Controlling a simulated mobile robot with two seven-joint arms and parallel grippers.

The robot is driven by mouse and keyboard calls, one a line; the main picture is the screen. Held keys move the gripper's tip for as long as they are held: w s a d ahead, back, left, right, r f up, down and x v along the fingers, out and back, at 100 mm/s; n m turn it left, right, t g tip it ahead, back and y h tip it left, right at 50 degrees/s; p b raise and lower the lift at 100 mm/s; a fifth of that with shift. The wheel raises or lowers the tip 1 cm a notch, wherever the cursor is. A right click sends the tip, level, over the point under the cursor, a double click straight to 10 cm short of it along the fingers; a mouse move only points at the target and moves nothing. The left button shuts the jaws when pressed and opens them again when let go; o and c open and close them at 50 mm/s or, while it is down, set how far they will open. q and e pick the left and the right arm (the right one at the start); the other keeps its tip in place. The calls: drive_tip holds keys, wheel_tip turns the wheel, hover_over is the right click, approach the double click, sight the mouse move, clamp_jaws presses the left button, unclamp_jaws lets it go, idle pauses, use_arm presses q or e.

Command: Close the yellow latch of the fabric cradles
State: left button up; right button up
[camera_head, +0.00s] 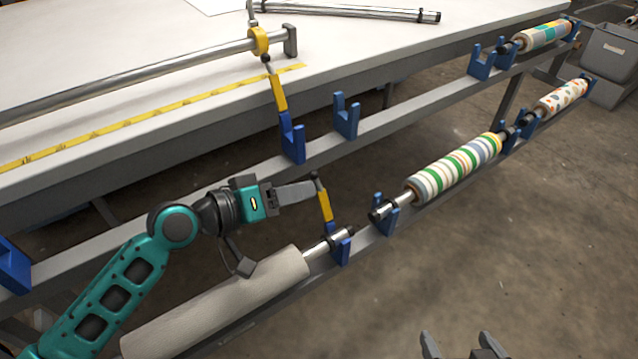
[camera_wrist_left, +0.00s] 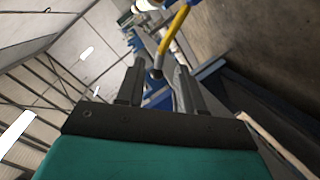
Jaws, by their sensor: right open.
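The lower yellow latch (camera_head: 324,206) stands raised, tilted slightly left, on a blue fabric cradle (camera_head: 341,250) holding the bar end of a grey-beige fabric roll (camera_head: 225,305). My left gripper (camera_head: 313,186) is at the latch's dark top end. In the left wrist view, the yellow latch (camera_wrist_left: 172,32) runs up from a dark knob between the parted fingers (camera_wrist_left: 155,72); contact is unclear. Another yellow latch (camera_head: 278,93) stands raised on an upper blue cradle (camera_head: 292,142), which looks empty. My right gripper (camera_head: 462,346) is open and empty at the bottom edge; only its fingertips show.
A white table (camera_head: 130,60) with a metal bar (camera_head: 120,78) lies behind the rails. A striped roll (camera_head: 455,168) and smaller patterned rolls (camera_head: 562,98) rest in blue cradles to the right. A grey bin (camera_head: 610,55) stands far right. The floor (camera_head: 520,250) at right is clear.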

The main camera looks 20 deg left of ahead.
sight(319, 183)
use_arm(q)
drive_tip(key=shift+x, duration=2.75)
clamp_jaws()
